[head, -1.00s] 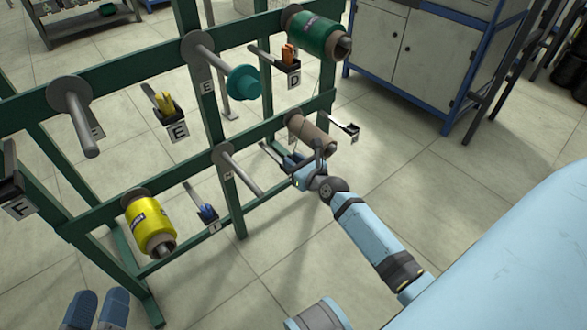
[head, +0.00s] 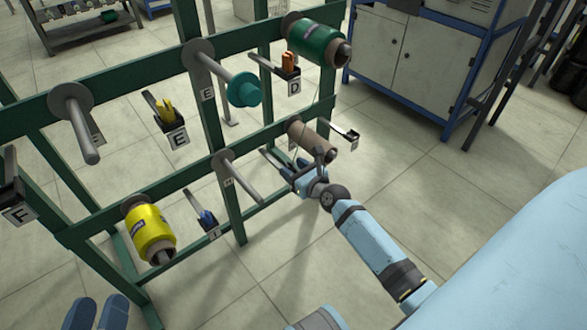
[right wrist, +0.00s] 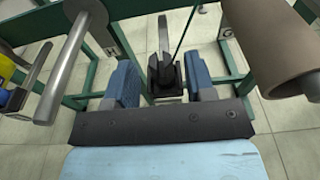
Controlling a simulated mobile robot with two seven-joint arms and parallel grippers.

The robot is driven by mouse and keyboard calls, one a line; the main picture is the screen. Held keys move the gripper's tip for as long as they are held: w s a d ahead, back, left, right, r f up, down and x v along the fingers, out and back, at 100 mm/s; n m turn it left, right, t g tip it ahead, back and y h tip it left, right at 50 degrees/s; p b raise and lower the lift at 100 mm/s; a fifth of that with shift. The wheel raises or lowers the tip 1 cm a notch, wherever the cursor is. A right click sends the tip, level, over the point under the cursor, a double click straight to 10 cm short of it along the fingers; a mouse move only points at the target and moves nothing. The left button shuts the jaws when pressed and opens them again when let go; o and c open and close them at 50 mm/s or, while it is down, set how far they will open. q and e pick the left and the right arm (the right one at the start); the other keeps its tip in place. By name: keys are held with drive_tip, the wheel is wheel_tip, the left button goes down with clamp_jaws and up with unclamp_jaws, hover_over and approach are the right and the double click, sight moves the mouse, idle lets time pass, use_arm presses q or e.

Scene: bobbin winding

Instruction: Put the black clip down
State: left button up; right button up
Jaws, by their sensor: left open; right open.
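The black clip (right wrist: 166,66) stands upright on a small black holder (right wrist: 166,88) at the end of an arm of the green rack. My right gripper (right wrist: 163,84) is open, its two blue fingers on either side of the clip, with a visible gap to each. In the head view my right gripper (head: 282,168) is at the lower rail, beside the bare brown tube, and the clip cannot be made out there. My left gripper (head: 95,315) is open and empty at the bottom left edge, partly cut off.
A brown cardboard tube (head: 313,140) sits close right of my right gripper, and a bare metal peg (head: 240,176) close left. The green rack also bears a yellow spool (head: 150,232), a green spool (head: 318,38) and other clip holders. Floor in front is clear.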

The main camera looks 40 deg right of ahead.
use_arm(q)
drive_tip(key=shift+t, duration=0.9)
wheel_tip(320, 180, up, 4)
drive_tip(key=shift+s+a+r+p, duration=0.1)
drive_tip(key=shift+a+p, duration=0.05)
drive_tip(key=shift+p, duration=1.05)
use_arm(e)
drive_tip(key=s+r, duration=0.1)
drive_tip(key=s, duration=1)
drive_tip(key=shift+s+d+r, duration=0.2)
drive_tip(key=shift+d+r, duration=0.15)
drive_tip(key=shift+d, duration=0.1)
